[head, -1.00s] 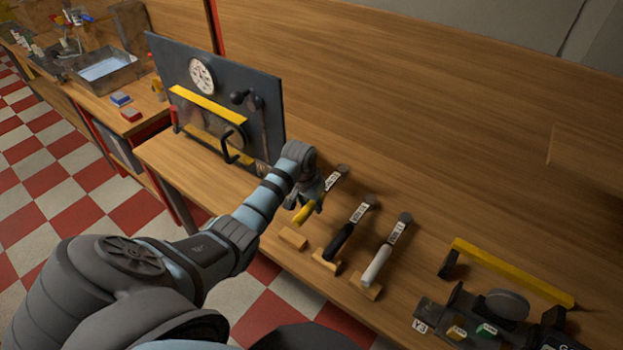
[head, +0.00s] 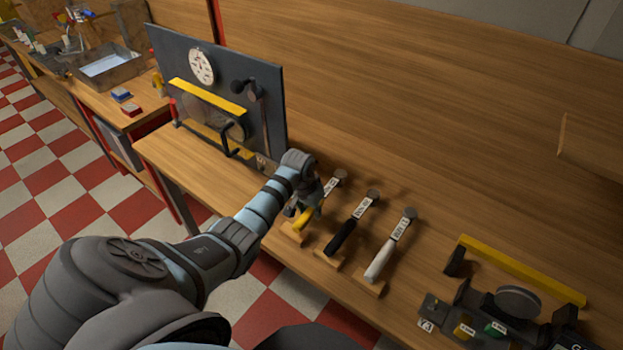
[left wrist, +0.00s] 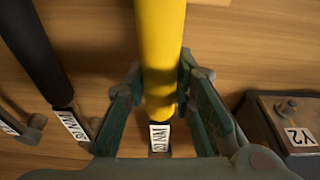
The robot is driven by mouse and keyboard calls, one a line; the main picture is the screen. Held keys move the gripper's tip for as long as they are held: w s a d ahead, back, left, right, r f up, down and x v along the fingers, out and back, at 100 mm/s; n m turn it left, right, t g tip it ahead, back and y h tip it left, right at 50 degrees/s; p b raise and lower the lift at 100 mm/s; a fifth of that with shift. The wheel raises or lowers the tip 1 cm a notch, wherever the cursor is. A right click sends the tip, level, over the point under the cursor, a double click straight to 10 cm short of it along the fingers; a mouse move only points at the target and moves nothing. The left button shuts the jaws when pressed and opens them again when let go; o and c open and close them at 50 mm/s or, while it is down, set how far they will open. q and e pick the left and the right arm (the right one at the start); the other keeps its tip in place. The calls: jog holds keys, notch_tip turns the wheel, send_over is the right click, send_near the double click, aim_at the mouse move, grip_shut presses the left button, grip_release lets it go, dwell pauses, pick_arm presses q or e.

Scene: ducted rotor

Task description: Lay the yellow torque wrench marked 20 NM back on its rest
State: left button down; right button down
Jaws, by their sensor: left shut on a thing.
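The yellow torque wrench (left wrist: 160,50) is between the fingers of my left gripper (left wrist: 158,90), which is shut on its handle. Its white label (left wrist: 159,138) is upside down in the left wrist view. In the head view the yellow handle end (head: 303,219) sticks out below my left gripper (head: 307,203). It overlaps the small wooden rest block (head: 291,234); I cannot tell whether it touches it. The wrench's round head (head: 341,174) is beyond the gripper. My right gripper is not in view.
A black-handled wrench (head: 341,237) and a white-handled wrench (head: 381,262) lie on wooden blocks just to the right. A dark upright panel with a gauge (head: 202,66) stands to the left. A dark fixture with a yellow bar (head: 520,270) is at the right.

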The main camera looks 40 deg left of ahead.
pick_arm(q)
jog(key=shift+f, duration=0.1)
dwell(0.3)
jog(key=shift+f, duration=0.2)
jog(key=c, duration=1.3)
grip_release()
